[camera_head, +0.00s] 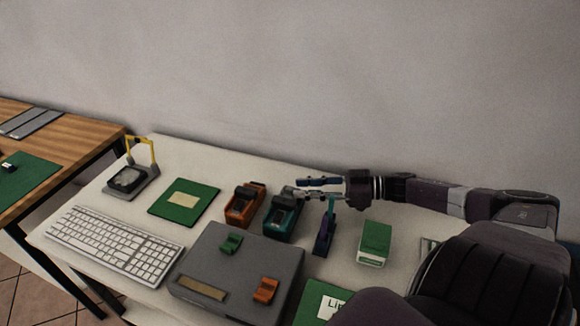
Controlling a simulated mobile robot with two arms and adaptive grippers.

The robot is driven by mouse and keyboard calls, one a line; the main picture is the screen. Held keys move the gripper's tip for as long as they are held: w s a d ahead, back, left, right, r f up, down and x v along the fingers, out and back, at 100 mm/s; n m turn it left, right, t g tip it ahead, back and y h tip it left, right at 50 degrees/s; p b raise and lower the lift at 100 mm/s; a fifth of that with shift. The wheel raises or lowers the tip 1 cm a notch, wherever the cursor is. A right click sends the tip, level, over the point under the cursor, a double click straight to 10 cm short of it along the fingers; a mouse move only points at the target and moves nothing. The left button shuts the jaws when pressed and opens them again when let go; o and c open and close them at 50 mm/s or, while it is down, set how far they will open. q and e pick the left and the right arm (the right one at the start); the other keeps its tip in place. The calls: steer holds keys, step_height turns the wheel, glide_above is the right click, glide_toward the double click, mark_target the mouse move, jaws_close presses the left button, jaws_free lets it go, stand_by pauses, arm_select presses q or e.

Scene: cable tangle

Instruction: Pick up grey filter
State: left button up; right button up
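I cannot single out a grey filter for certain among the things in view. A large grey case (232,262) lies on the white table, with a small green piece (231,243) and an orange piece (266,290) on top. My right gripper (292,187) reaches in from the right, above and just behind a teal device (281,219). Its fingers point left, look parted, and nothing shows between them. I cannot tell whether it touches the teal device. My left gripper is not in view.
On the white table (172,150) are an orange device (245,206), a purple tool (323,238), a green-and-white box (374,243), a green mat (184,202), a keyboard (117,244) and a yellow-framed stand (131,180). A wooden table (85,125) bears grey slabs (30,122).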

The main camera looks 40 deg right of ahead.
steer(key=shift+x, duration=1.05)
steer(key=shift+c, duration=0.3)
steer(key=c, duration=0.5)
steer(key=shift+c, duration=0.2)
steer(key=shift+r, duration=0.15)
